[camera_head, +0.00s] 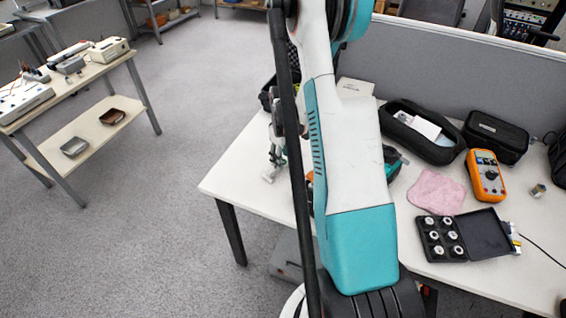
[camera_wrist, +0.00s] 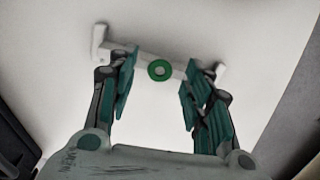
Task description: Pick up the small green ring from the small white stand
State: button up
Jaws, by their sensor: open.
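The small green ring (camera_wrist: 159,70) shows in the wrist view, with its round hole facing the camera. It is at the middle of the small white stand (camera_wrist: 101,42), a pale bar with raised ends. My gripper (camera_wrist: 157,92) is open, with one finger on each side of the ring and clear gaps between. I cannot tell how far the fingertips are from the stand in depth. In the head view, my gripper (camera_head: 277,157) is partly hidden by my arm, over the table's left part; the ring cannot be made out there.
The white table (camera_head: 230,184) also bears a pink cloth (camera_head: 437,192), an orange multimeter (camera_head: 486,178), an open black case of several weights (camera_head: 484,236) and dark cases (camera_head: 496,137). A grey partition (camera_head: 470,70) stands behind. A side bench (camera_head: 90,75) is at left, with open floor between.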

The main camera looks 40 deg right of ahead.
jog(key=c, duration=0.8)
jog(key=shift+o, duration=0.2)
jog(key=shift+r, duration=0.15)
notch_tip(320, 180, up, 20)
jog(key=p, duration=0.6)
notch_tip(320, 180, up, 4)
jog(key=p, duration=0.3)
